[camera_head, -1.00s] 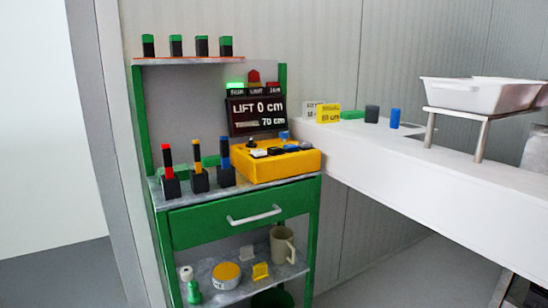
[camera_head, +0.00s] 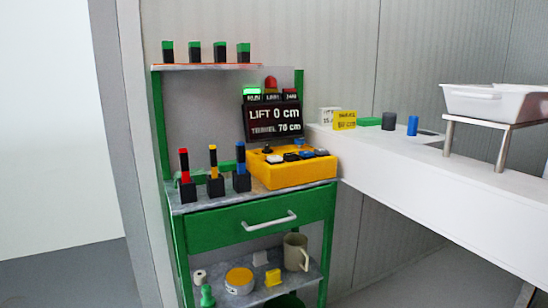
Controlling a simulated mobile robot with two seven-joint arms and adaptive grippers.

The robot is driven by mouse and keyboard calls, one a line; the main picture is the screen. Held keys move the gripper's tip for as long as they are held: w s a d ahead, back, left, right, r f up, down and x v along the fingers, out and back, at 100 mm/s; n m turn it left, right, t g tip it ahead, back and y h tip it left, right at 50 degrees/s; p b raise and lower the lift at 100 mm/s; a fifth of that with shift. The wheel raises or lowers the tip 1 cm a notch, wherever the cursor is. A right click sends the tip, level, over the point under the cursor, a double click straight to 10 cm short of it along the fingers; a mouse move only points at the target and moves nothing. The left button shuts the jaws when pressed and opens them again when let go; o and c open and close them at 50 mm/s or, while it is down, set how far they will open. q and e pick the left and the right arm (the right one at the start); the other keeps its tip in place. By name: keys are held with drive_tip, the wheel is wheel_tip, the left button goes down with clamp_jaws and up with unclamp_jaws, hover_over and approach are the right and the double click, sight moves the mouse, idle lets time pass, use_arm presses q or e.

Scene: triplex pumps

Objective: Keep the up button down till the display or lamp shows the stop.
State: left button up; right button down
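Which one is the up button cannot be read. A dark display (camera_head: 273,120) stands behind the box and reads "LIFT 0 cm", with a smaller line below that looks like 76 cm. Above it are a lit green lamp (camera_head: 252,91), a red dome lamp (camera_head: 271,83) and small label plates. Neither of my grippers shows in this view.
The green cabinet (camera_head: 215,227) has a drawer with a white handle (camera_head: 269,220). Red, yellow and blue handled tools (camera_head: 213,172) stand left of the box. A white counter (camera_head: 430,185) extends right, carrying small blocks, cards and a white tray (camera_head: 494,102) on a stand. A mug (camera_head: 296,252) sits on the lower shelf.

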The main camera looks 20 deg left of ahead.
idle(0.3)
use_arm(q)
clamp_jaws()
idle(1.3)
